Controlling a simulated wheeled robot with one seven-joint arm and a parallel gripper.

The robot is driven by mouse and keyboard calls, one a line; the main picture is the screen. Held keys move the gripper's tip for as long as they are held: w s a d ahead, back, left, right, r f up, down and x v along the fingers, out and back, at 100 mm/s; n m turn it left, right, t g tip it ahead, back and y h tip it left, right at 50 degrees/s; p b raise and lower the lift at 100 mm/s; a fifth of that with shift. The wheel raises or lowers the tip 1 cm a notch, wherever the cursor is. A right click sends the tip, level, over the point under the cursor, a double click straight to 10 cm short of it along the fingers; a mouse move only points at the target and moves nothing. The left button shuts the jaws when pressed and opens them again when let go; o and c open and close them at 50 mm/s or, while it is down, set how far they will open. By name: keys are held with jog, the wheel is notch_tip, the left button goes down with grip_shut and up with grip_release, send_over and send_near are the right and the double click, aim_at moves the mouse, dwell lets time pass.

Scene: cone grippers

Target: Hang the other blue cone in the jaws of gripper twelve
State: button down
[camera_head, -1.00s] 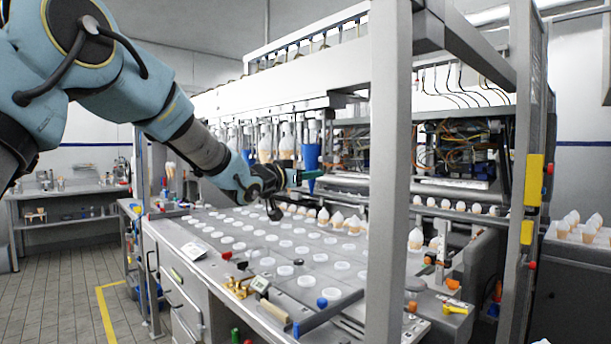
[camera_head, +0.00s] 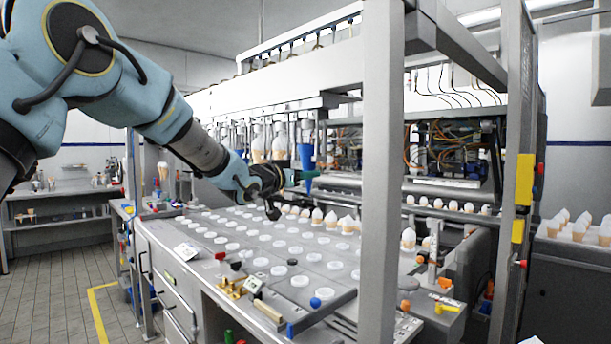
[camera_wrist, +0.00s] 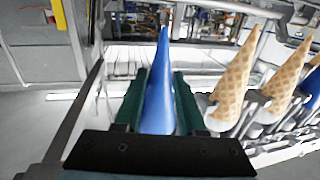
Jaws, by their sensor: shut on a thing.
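My gripper (camera_head: 303,176) is shut on a blue cone (camera_head: 306,158), which hangs point down at the machine's row of hanging grippers. In the wrist view the cone (camera_wrist: 160,95) stands between my two green fingers (camera_wrist: 158,105), its narrow tip toward the top of the picture. The cone's wide end is hidden behind my black gripper plate. The hanging gripper (camera_head: 307,125) is just above the cone in the head view; I cannot tell whether its jaws touch the cone.
Wafer cones (camera_wrist: 237,80) hang close to the right of my fingers. Several filled cones (camera_head: 280,140) hang left of the blue cone in the head view. A grey tray (camera_head: 262,292) of white round holders lies below. A thick grey post (camera_head: 382,170) stands at the right.

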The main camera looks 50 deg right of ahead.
jog(key=shift+f+b, duration=0.5)
jog(key=shift+f, duration=0.05)
dwell(1.1)
jog(key=shift+c, duration=0.5)
grip_release()
jog(key=shift+a, duration=0.1)
jog(key=a, duration=0.8)
jog(key=shift+w+a+b, duration=0.25)
jog(key=shift+a+b, duration=0.1)
jog(key=shift+a, duration=0.05)
dwell(0.5)
dwell(0.7)
